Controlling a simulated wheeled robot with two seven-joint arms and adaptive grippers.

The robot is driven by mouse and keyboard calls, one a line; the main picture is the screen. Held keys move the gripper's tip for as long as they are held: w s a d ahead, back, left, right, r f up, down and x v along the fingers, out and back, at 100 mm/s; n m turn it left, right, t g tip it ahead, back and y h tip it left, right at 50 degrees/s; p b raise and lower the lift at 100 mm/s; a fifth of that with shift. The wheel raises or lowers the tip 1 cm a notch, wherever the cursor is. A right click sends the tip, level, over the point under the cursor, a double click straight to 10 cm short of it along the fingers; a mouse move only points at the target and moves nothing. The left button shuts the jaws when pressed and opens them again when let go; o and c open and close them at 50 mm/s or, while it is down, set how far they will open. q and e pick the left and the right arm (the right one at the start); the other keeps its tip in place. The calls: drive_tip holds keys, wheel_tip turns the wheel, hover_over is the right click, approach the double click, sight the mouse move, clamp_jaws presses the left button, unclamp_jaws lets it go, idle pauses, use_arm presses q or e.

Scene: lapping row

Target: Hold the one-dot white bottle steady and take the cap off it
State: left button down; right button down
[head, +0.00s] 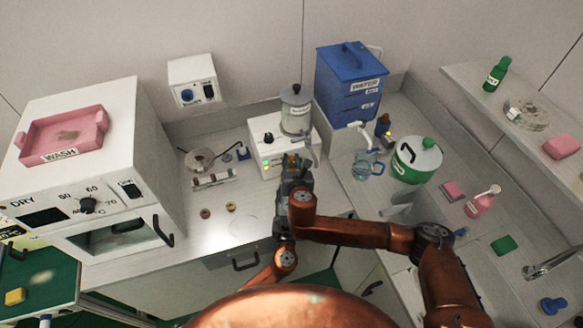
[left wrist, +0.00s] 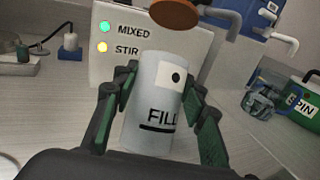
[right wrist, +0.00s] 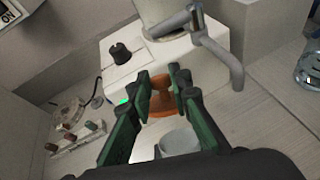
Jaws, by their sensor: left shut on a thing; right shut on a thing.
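The white bottle (left wrist: 160,118) stands upright in the left wrist view, with one black dot and a FILL label. My left gripper (left wrist: 158,80) is shut around its sides. The orange-brown cap (left wrist: 174,12) shows above the bottle, with a clear gap between them. In the right wrist view my right gripper (right wrist: 162,78) is shut on the cap (right wrist: 162,97); the bottle's pale round top (right wrist: 180,142) lies below it. In the head view my right gripper (head: 296,162) hides the bottle, and my left gripper cannot be made out.
Close behind the bottle stands the white stirrer box (head: 270,140), with lit MIXED and STIR lamps and a grey vessel (head: 296,112) with a spout on top. A glass jug (head: 368,165) and a green SPIN drum (head: 416,162) are to the right.

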use_arm(q)
drive_tip(key=c, duration=1.1)
unclamp_jaws()
